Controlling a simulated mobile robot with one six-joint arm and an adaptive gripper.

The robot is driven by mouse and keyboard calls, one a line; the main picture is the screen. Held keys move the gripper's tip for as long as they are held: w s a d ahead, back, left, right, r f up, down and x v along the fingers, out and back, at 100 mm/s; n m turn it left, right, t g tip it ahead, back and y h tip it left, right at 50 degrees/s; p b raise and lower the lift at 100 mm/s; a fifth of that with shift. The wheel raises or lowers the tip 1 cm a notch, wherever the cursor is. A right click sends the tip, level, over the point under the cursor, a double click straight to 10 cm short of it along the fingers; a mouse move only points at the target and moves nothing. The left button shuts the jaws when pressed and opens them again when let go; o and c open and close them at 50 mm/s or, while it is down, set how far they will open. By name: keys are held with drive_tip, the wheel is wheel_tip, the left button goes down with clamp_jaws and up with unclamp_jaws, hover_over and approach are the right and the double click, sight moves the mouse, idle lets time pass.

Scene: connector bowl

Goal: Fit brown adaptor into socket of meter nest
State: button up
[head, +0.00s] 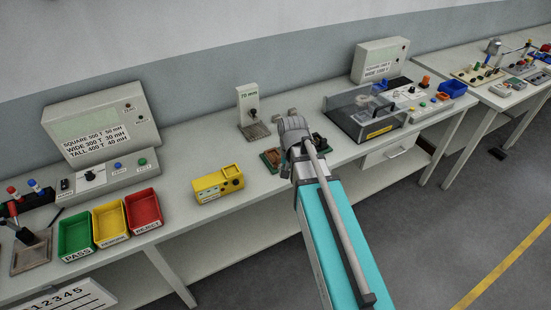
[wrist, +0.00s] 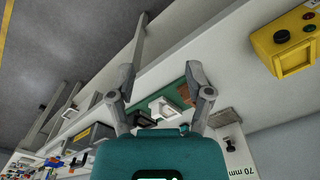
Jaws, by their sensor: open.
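My gripper (head: 291,124) is over the middle of the bench. In the wrist view its two fingers (wrist: 160,72) stand wide apart with nothing between their tips. A green tray (wrist: 165,128) lies below, holding a pale squarish part (wrist: 163,108) and a brown piece (wrist: 185,94) near the right finger. In the head view the brown piece (head: 270,158) shows left of my gripper, which hides much of the tray. I cannot tell for certain whether it is the adaptor.
Green (head: 75,232), yellow (head: 110,222) and red (head: 143,210) bins stand at the left. A 70 mm post (head: 248,105) stands behind. A clear-lidded box (head: 365,112) is right of my gripper. Bare bench lies between the meter box and tray.

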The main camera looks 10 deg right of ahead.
sight(279, 157)
drive_tip(key=w+r+m+p, duration=0.1)
drive_tip(key=w+m, duration=0.9)
drive_tip(key=w, duration=0.9)
drive_tip(key=shift+w+d, duration=0.15)
drive_tip(key=shift+w, duration=0.2)
wheel_tip(279, 157, down, 8)
drive_tip(key=b, duration=0.8)
drive_tip(key=shift+f, duration=0.25)
drive_tip(key=shift+f+b, duration=0.15)
drive_tip(key=shift+b, duration=0.25)
wheel_tip(279, 157, down, 5)
drive_tip(key=b, duration=0.5)
drive_tip(key=shift+w+d, duration=0.15)
clamp_jaws()
